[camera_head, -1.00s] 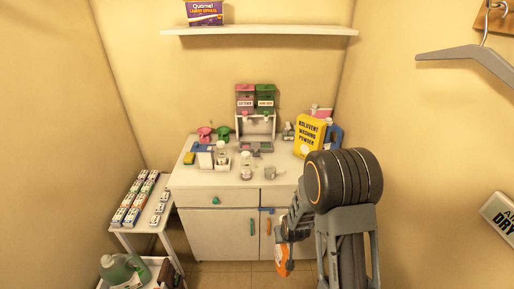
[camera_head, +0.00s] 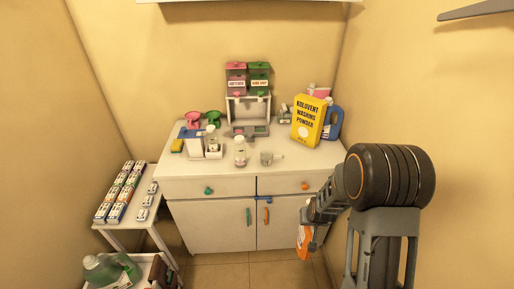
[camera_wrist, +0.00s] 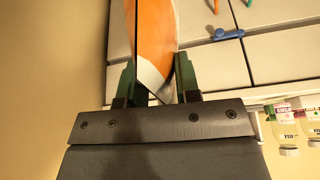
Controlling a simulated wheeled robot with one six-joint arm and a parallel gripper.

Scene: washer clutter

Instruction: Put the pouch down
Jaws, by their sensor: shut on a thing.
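The pouch (camera_wrist: 157,40), orange and white, is held between the fingers of my gripper (camera_wrist: 158,80) in the wrist view. Its far end runs out of the top of that view. In the head view the pouch (camera_head: 303,241) hangs low, in front of the cabinet's right side, clear of the cabinet top. My gripper (camera_head: 312,240) is partly hidden there by my own arm.
The white cabinet (camera_head: 215,230) has a crowded top: a yellow washing powder box (camera_head: 308,121), a dispenser stand (camera_head: 248,100), a bottle (camera_head: 240,153) and a grey cup (camera_head: 266,158). Its front right top looks clear. A side table (camera_head: 130,220) with small boxes stands left.

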